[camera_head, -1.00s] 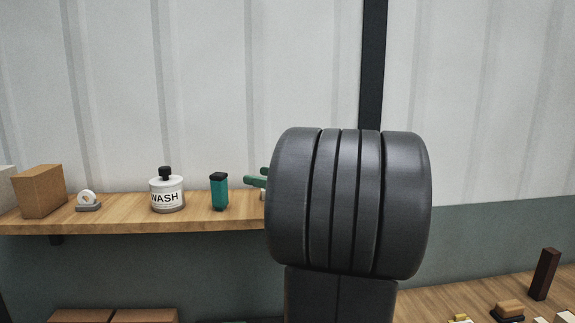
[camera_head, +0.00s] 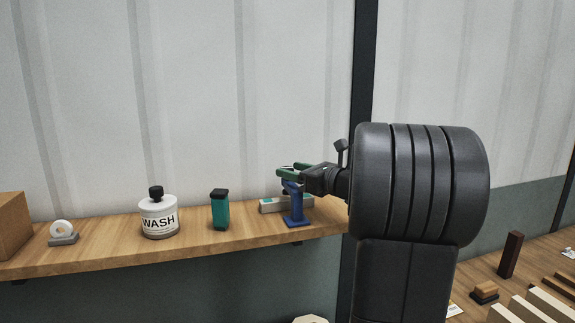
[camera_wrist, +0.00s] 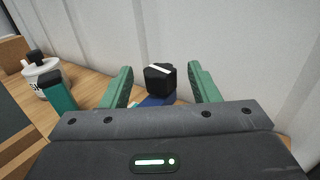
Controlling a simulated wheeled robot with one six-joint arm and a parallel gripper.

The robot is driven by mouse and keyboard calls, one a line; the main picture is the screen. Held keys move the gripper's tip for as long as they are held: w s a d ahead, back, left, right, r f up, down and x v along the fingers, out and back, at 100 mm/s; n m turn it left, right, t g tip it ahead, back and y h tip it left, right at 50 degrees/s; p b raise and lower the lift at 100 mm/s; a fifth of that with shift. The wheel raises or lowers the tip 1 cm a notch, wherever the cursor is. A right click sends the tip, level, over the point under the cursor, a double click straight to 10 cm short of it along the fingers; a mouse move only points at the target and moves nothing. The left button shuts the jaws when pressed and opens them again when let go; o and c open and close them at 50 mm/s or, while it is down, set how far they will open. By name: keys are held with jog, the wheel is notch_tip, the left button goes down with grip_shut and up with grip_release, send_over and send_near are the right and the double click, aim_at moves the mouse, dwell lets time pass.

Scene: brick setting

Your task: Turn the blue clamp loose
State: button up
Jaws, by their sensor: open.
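The blue clamp (camera_head: 295,207) stands upright on the wooden shelf, its flat base near the front edge. In the head view its upper part is partly hidden by my gripper (camera_head: 284,171), which is at the height of its top. In the wrist view my green fingers are spread apart (camera_wrist: 160,75). A black block with a white stripe (camera_wrist: 160,80) shows in the gap between them, touching neither finger as far as I can see. A blue part of the clamp (camera_wrist: 155,100) shows just below the block, partly hidden by my gripper body.
The wooden shelf (camera_head: 110,237) also holds a white box (camera_head: 271,206) close behind the clamp, a teal bottle (camera_head: 220,212), a WASH bottle (camera_head: 159,220) and a tape dispenser (camera_head: 62,234). The corrugated wall (camera_head: 230,90) rises behind. A lower bench (camera_head: 475,275) at right carries several blocks.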

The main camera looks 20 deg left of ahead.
jog(key=shift+x, duration=1.25)
jog(key=c, duration=1)
jog(key=shift+o, duration=0.2)
jog(key=shift+r+n+g+p, duration=0.15)
jog(key=shift+n+g+p, duration=0.35)
jog(key=shift+g+p, duration=0.3)
jog(key=shift+n+g+y+p, duration=0.3)
jog(key=shift+g+p, duration=0.05)
jog(key=shift+g, duration=0.05)
jog(key=o, duration=1)
jog(key=shift+c, duration=0.2)
